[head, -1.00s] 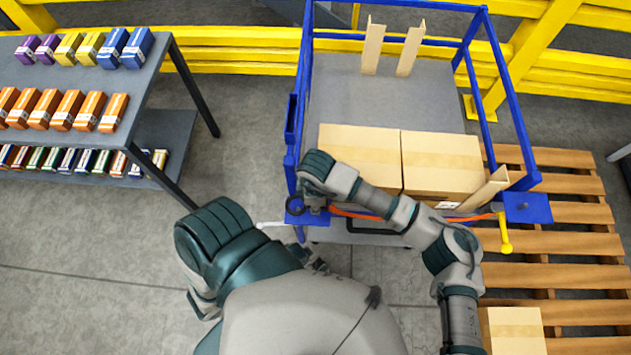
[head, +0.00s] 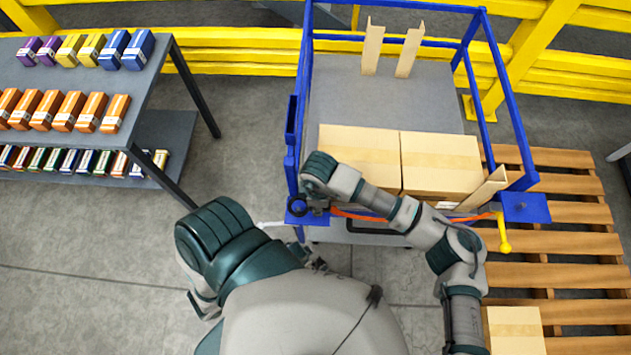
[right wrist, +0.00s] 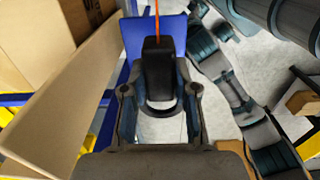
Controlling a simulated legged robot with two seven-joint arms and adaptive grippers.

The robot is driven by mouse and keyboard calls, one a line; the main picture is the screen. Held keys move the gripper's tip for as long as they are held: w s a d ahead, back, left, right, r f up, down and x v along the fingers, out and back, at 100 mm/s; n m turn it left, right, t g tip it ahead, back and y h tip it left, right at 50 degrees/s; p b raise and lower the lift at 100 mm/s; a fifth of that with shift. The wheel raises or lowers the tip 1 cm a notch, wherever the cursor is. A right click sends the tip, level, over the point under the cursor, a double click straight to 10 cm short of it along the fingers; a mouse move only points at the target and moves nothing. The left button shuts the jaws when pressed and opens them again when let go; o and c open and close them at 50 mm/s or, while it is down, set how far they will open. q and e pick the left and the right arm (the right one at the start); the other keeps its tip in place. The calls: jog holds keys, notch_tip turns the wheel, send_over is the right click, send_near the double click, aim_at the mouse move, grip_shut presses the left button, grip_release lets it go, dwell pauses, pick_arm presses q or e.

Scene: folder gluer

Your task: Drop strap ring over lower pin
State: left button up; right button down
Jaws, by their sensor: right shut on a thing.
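My right gripper (head: 318,206) is shut on the black end piece (right wrist: 158,62) of the strap, at the cart's front left corner. The black strap ring (head: 298,207) sticks out left of the fingers, over or on a blue corner plate (head: 296,219). In the right wrist view the ring (right wrist: 160,108) shows between the fingers. The orange strap (head: 365,216) runs right from the gripper, partly behind my right arm. I cannot make out the lower pin, or whether the ring is around it. My left gripper is not clearly visible; my left arm is folded near my body.
The blue-framed cart (head: 292,150) holds two cartons (head: 440,165) behind my right arm. A yellow handle (head: 504,236) hangs by the right corner plate (head: 527,208). A wooden pallet (head: 580,248) lies right, a shelf of small boxes (head: 150,85) stands left. The floor between is clear.

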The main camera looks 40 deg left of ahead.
jog(key=shift+d, duration=0.1)
jog(key=shift+f, duration=0.1)
jog(key=shift+a, duration=0.4)
jog(key=shift+d, duration=0.1)
jog(key=shift+d, duration=0.1)
jog(key=shift+f, duration=0.2)
jog(key=shift+f+b, duration=1.45)
jog(key=shift+f, duration=0.75)
